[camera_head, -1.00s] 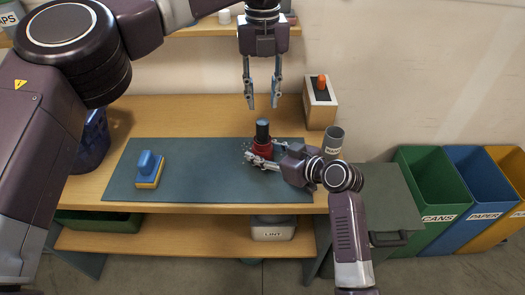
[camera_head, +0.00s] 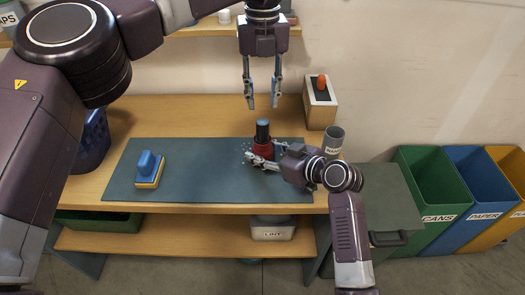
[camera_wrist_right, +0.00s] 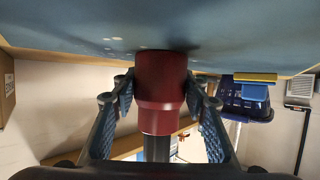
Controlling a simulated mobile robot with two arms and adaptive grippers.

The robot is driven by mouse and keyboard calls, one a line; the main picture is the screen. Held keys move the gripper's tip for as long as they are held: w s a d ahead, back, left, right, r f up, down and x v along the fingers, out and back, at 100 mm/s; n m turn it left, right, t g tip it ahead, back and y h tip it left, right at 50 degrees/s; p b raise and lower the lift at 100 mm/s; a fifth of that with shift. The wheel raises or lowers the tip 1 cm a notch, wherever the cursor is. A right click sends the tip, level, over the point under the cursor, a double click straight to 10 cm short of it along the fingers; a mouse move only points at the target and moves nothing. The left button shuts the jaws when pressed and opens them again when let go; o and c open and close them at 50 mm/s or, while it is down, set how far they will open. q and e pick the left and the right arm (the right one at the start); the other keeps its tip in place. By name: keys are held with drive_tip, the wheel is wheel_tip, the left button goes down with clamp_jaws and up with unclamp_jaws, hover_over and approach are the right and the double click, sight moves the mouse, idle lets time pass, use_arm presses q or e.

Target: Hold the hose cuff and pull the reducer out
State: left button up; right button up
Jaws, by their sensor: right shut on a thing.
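The red hose cuff (camera_head: 262,150) stands upright on the grey-blue mat (camera_head: 210,180). A dark reducer (camera_head: 262,131) with a blue-grey top rises out of it. My right gripper (camera_head: 258,161) reaches in from the right and is shut around the cuff. In the right wrist view (camera_wrist_right: 160,105) its two fingers flank the red cuff (camera_wrist_right: 161,85), and the dark reducer (camera_wrist_right: 158,149) extends from the cuff's far end. My left gripper (camera_head: 262,104) is open and empty, pointing down just above the reducer, with its fingers on either side of the reducer's line.
A blue and yellow brush (camera_head: 150,169) lies on the mat's left. A box with an orange-topped item (camera_head: 320,101) and a grey labelled cup (camera_head: 333,143) stand at the right. A blue basket (camera_head: 90,143) stands left. Green, blue and yellow bins stand on the floor at right.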

sight(262, 122)
use_arm(q)
drive_tip(key=shift+o, duration=0.4)
drive_tip(key=shift+o, duration=1.3)
drive_tip(key=shift+s+a+f+m, duration=0.1)
drive_tip(key=shift+s+f+m, duration=0.15)
drive_tip(key=shift+f+m, duration=0.35)
drive_tip(key=shift+s+a+f+m, duration=0.1)
drive_tip(key=shift+s+f+m, duration=0.15)
drive_tip(key=shift+f+m, duration=0.3)
drive_tip(key=shift+s+a+f+m+t, duration=0.1)
drive_tip(key=shift+s+f+m+t, duration=0.15)
drive_tip(key=shift+m, duration=0.5)
drive_tip(key=shift+s+a+m+t+h, duration=0.1)
drive_tip(key=shift+m+t+h, duration=0.5)
drive_tip(key=shift+m, duration=0.4)
drive_tip(key=shift+a+r+m+t, duration=0.1)
drive_tip(key=shift+r+m+t, duration=0.3)
drive_tip(key=shift+m+t, duration=0.4)
drive_tip(key=shift+x, duration=3.35)
drive_tip(key=shift+s, duration=0.1)
